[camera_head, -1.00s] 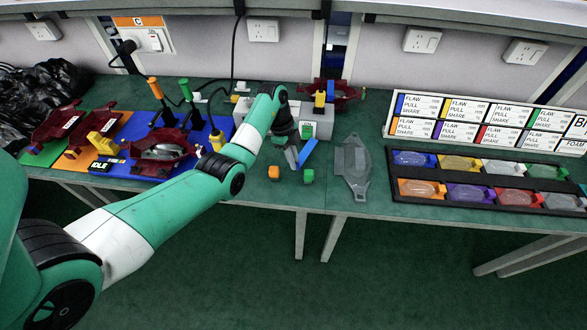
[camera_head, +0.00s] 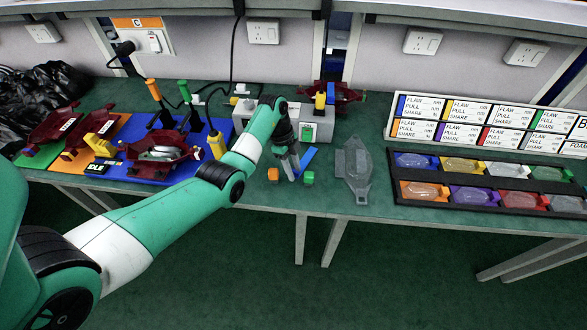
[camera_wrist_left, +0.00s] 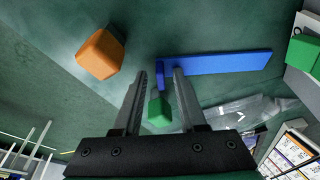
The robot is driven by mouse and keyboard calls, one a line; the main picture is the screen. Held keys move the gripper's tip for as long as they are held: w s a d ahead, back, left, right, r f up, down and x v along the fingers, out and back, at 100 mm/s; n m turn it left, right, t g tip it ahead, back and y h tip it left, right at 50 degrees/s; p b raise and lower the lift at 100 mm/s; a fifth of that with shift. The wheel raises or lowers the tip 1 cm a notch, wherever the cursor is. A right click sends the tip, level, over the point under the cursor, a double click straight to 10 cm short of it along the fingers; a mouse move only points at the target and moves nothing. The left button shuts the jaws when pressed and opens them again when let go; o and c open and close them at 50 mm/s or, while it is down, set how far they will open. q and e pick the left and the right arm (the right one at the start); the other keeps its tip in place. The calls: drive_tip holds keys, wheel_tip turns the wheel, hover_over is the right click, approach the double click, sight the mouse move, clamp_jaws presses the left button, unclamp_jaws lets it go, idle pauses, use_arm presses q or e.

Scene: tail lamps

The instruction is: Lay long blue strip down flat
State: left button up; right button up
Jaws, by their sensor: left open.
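The long blue strip (camera_head: 308,160) is by the front of the grey box, behind the green cube (camera_head: 308,177). In the left wrist view the strip (camera_wrist_left: 222,62) runs to the right, with a darker blue end face between the fingertips. Whether its whole length touches the table is hard to tell. My left gripper (camera_head: 290,169) points down beside the strip's near end. In the left wrist view its jaws (camera_wrist_left: 160,73) are apart, with gaps beside the strip's end. My right gripper is not in view.
An orange cube (camera_head: 273,174) lies left of the gripper. The grey box (camera_head: 325,122) stands behind. A clear lamp cover (camera_head: 354,170) lies to the right, then a black tray (camera_head: 463,203) of coloured lamps. Red fixtures (camera_head: 158,152) stand at the left.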

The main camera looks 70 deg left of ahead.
use_arm(q)
drive_tip(key=shift+r+p, duration=0.3)
drive_tip(key=shift+r, duration=0.05)
drive_tip(key=p+v, duration=0.6)
drive_tip(key=v, duration=0.5)
drive_tip(key=shift+r, duration=0.3)
drive_tip(key=shift+s+a, duration=0.1)
